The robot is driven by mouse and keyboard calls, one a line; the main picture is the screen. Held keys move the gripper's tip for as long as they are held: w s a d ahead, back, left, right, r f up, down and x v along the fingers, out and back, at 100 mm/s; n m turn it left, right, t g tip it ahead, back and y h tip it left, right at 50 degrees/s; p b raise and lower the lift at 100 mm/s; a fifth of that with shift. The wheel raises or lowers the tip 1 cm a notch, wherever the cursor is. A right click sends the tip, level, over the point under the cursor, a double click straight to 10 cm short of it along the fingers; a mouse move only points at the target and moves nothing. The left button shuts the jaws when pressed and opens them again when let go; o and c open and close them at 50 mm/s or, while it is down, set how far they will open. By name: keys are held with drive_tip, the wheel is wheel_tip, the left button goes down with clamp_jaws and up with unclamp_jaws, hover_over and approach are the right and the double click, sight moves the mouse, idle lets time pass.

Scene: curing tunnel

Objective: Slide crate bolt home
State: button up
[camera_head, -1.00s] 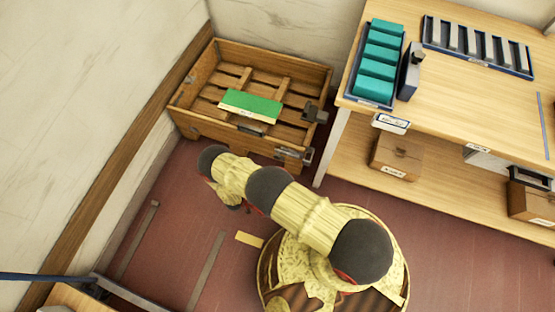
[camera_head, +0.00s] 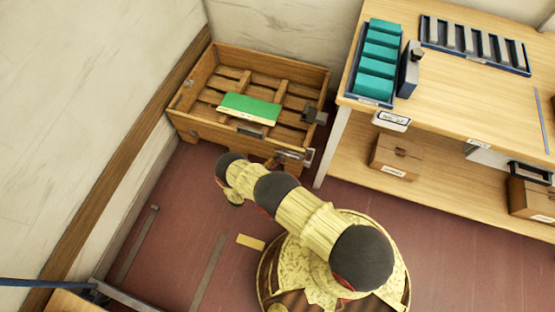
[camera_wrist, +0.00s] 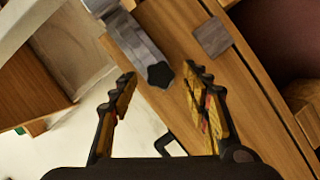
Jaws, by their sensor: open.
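The wooden crate (camera_head: 196,126) stands on the floor at the back left in the head view. Its metal bolt (camera_head: 290,154) is on the front wall near the right corner, beside an upright bracket (camera_head: 309,156). In the wrist view, a grey metal bar (camera_wrist: 137,42) ends in a dark, many-sided knob (camera_wrist: 160,75). I cannot tell for sure that this is the bolt's handle. My gripper (camera_wrist: 160,71) is open, with one finger on each side of the knob and visible gaps. In the head view my gripper is mostly hidden behind my arm.
A green-topped item (camera_head: 250,108) lies in the crate. A second metal fitting (camera_head: 314,116) sits on its right rim. A wooden bench (camera_head: 450,95) stands to the right, with teal blocks (camera_head: 376,67) in a bin and a box (camera_head: 397,156) below. Walls close off the left and back.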

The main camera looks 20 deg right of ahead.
drive_tip(key=shift+b+x, duration=0.3)
drive_tip(key=shift+x, duration=1.5)
drive_tip(key=shift+c, duration=0.5)
drive_tip(key=c, duration=1.1)
drive_tip(key=shift+w+a, duration=0.1)
clamp_jaws()
